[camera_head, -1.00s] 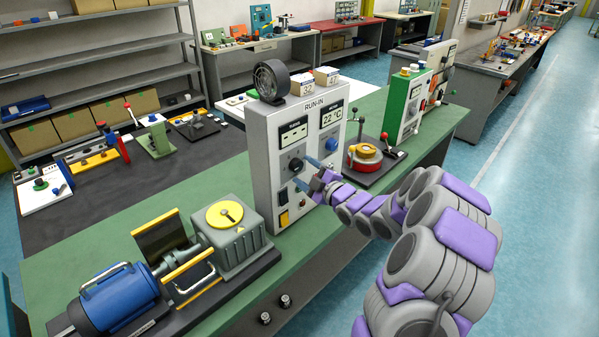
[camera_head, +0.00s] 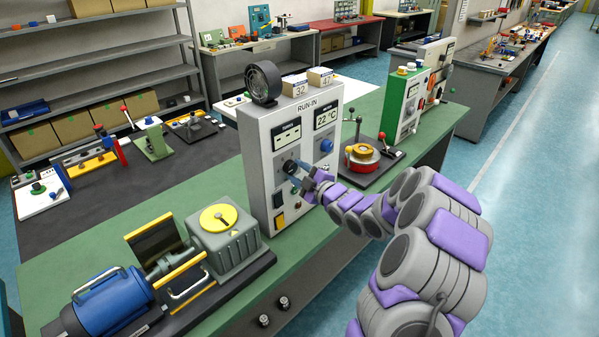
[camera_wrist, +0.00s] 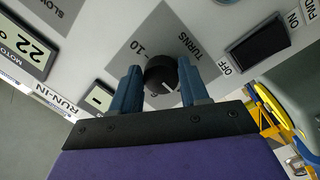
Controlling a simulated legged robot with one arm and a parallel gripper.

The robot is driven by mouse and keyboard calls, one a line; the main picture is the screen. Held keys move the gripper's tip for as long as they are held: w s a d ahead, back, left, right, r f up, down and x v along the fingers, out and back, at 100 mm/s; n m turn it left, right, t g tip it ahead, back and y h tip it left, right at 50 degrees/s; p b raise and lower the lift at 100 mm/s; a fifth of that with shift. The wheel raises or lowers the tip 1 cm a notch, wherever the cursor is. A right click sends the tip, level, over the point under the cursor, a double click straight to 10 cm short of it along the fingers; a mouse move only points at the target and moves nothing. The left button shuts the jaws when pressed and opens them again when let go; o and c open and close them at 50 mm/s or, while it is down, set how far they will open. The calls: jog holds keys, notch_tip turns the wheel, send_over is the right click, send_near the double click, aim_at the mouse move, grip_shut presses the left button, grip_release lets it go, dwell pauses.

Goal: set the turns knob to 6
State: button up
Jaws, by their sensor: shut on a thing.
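The turns knob (camera_wrist: 161,74) is black and round with a pale pointer line. It sits on a grey plate (camera_wrist: 190,32) marked TURNS and 10 on the run-in panel (camera_head: 260,135). In the wrist view it lies between the two blue fingers of my gripper (camera_wrist: 160,82), which is shut on it. In the head view the knob (camera_head: 289,166) is partly covered by my gripper (camera_head: 299,176).
A blue knob (camera_head: 326,146) and a 22 °C display (camera_head: 325,117) are on the panel's right side. A black rocker switch (camera_wrist: 259,47) is near my fingers. A grey gearbox (camera_head: 224,240) stands left, and a red-based device (camera_head: 362,157) right.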

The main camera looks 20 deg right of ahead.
jog(key=shift+a+r, duration=0.35)
jog(key=shift+a, duration=0.1)
jog(key=shift+c, duration=1.1)
jog(key=shift+r+m+p, duration=0.15)
jog(key=shift+m+p, duration=0.15)
jog(key=shift+p, duration=0.4)
jog(key=shift+r+p, duration=0.1)
jog(key=shift+p, duration=0.3)
jog(key=m+p, duration=0.1)
jog(key=p, duration=0.1)
jog(key=m+p, duration=0.2)
jog(key=p, duration=0.1)
jog(key=shift+r+m, duration=0.2)
jog(key=shift+m, duration=0.1)
jog(key=m+p, duration=0.3)
jog(key=p, duration=0.2)
jog(key=shift+w+g, duration=0.1)
jog(key=shift+g, duration=0.3)
jog(key=m+p, duration=0.3)
jog(key=p, duration=0.1)
jog(key=shift+d+f+m, duration=0.15)
jog(key=shift+m, duration=0.25)
jog(key=shift+y+p, duration=0.3)
jog(key=shift+p, duration=0.1)
